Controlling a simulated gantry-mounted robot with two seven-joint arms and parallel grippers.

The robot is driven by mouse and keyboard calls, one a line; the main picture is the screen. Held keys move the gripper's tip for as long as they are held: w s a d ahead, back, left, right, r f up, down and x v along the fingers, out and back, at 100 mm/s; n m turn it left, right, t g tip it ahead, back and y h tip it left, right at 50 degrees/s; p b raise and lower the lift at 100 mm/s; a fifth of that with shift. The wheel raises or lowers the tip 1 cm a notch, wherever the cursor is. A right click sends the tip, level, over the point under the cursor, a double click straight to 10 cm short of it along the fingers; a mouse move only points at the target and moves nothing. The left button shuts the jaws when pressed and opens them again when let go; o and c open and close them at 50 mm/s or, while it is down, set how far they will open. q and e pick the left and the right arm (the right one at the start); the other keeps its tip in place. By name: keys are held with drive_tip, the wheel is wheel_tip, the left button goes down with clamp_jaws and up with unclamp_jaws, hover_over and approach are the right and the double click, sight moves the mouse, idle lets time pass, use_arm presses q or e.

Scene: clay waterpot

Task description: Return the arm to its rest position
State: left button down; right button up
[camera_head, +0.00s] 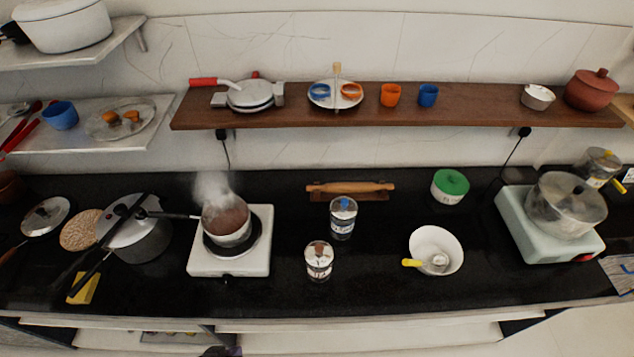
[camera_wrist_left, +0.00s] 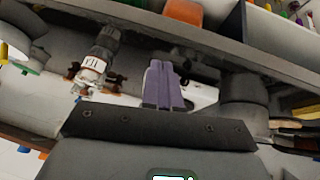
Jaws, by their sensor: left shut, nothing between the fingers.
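My left gripper (camera_head: 221,351) shows only as a small dark and purple piece at the bottom edge of the head view, in front of and below the counter's front edge. The rest of my left arm is out of that picture. In the left wrist view its purple fingers (camera_wrist_left: 163,86) are together, with nothing held between them. My right gripper is in neither view. A reddish-brown clay pot with a lid (camera_head: 591,92) stands upright at the right end of the wooden shelf, far from my left gripper.
The black counter (camera_head: 380,290) holds a steaming pan (camera_head: 226,220) on a white stove, a pressure cooker (camera_head: 135,230), two jars, a white bowl (camera_head: 436,245) and a steel pot (camera_head: 565,205). The wooden shelf (camera_head: 440,112) runs above. Open shelving lies below the counter.

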use_arm(q)
drive_tip(key=s+a+r+m+g+y+p, duration=0.1)
drive_tip(key=s+a+r+m+g, duration=0.1)
drive_tip(key=s+a+m+g, duration=0.15)
drive_tip(key=w+p+v, duration=0.2)
drive_tip(key=p+v, duration=0.8)
drive_tip(key=p, duration=0.1)
drive_tip(key=w+r+p+v, duration=0.1)
drive_tip(key=w+p+v, duration=0.2)
drive_tip(key=p+v, duration=0.7)
drive_tip(key=shift+s+d+r+t+p, duration=0.45)
drive_tip(key=shift+s+d+r, duration=0.05)
drive_tip(key=shift+d, duration=0.05)
